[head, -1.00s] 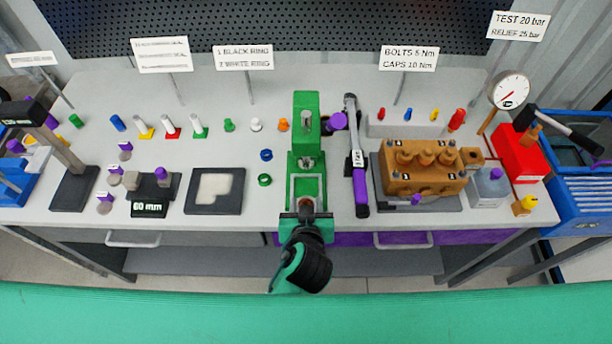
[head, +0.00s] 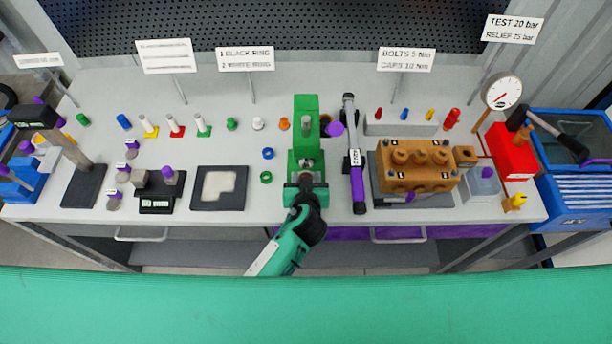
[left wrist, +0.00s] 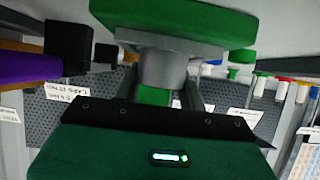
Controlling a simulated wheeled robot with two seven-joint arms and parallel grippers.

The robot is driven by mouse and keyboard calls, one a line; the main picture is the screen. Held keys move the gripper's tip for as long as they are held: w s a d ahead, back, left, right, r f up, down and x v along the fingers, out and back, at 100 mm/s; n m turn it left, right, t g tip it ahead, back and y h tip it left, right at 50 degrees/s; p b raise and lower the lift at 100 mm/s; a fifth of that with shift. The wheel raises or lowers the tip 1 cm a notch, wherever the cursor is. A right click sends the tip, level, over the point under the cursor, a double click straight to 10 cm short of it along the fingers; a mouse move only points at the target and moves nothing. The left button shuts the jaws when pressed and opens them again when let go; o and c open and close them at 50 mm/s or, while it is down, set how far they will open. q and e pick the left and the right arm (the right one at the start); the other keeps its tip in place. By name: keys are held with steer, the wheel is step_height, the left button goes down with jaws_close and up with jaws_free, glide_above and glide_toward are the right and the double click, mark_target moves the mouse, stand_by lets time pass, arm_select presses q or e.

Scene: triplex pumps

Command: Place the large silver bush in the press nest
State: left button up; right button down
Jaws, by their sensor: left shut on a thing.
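The green press (head: 306,118) stands mid-bench, its column and silver ram rod (head: 307,155) above the nest area. My left gripper (head: 306,182) is at the front of the press, under the ram, and hides the nest in the head view. In the left wrist view, which is upside down, the gripper (left wrist: 163,92) is shut on a grey flanged cylinder, the large silver bush (left wrist: 162,70). My right gripper is not in view.
A torque wrench with a purple handle (head: 358,185) lies just right of the press. The brown pump block (head: 415,165) is further right. Green (head: 266,177) and blue (head: 268,153) rings lie left of the press, beside a dark tray (head: 219,203).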

arm_select(q)
steer(key=shift+f, duration=0.15)
steer(key=o, duration=1.2)
steer(key=shift+c, duration=0.2)
steer(key=shift+r, duration=0.3)
steer(key=shift+s, duration=0.35)
steer(key=b+v, duration=0.3)
steer(key=v, duration=0.8)
